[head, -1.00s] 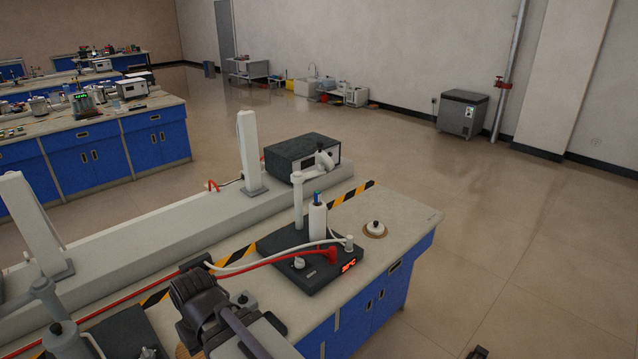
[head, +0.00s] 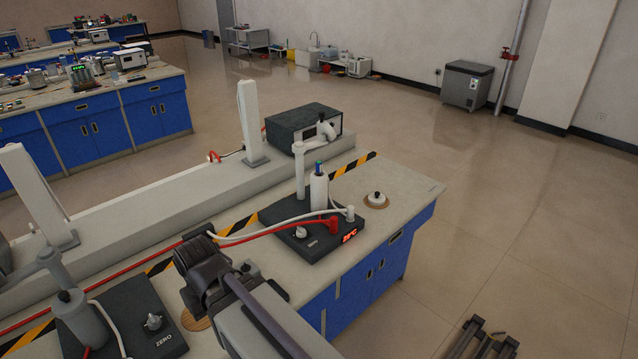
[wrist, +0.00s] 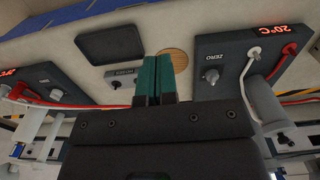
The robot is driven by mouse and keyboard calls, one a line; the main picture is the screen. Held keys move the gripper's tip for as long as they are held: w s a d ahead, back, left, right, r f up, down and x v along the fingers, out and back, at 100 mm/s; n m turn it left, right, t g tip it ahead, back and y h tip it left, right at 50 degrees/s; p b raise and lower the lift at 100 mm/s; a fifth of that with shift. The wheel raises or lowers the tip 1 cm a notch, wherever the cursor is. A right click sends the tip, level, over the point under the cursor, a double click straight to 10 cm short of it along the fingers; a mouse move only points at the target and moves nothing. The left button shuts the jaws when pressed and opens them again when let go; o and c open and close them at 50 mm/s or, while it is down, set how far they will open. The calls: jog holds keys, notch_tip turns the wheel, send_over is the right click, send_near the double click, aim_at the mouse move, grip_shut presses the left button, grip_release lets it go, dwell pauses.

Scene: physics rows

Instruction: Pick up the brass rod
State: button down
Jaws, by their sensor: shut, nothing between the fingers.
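I cannot make out the brass rod in either view. My gripper shows in the wrist view (wrist: 155,58) as two green fingers pressed together, with nothing between them. Its fingertips point over the bench, close to a round wooden disc (wrist: 172,64) in the picture. The head view does not show my fingertips; my arm covers part of the bench front there. A white upright cylinder with a blue-green top (head: 319,188) stands on a black heater base (head: 310,238); I cannot tell what is inside it.
A black base marked ZERO (wrist: 232,62) carries a knob and hoses. A dark pad (wrist: 110,44) and a small switch box (wrist: 121,77) lie on the bench. A knobbed wooden disc (head: 376,201) and a dark instrument box (head: 300,125) stand further off. Red and white hoses cross the bench.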

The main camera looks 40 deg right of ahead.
jog(key=c, duration=0.8)
grip_release()
jog(key=shift+r, duration=0.1)
